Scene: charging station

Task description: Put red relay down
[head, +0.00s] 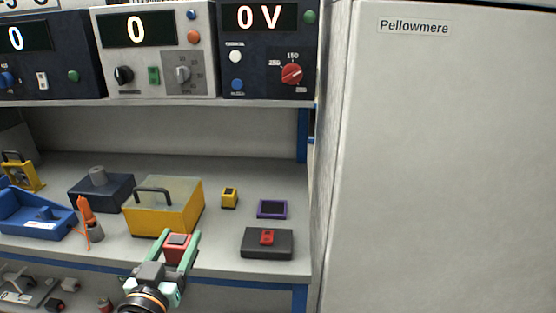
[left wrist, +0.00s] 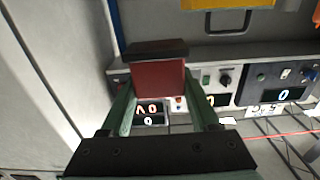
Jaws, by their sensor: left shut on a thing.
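My right gripper is not in view.
A yellow case (head: 183,207) stands just behind the gripper. An orange tool (head: 87,215) is to the left. A dark box with a red part (head: 266,246), a purple-framed block (head: 272,209) and a small yellow block (head: 230,198) are to the right. Bare bench (head: 222,250) lies between.

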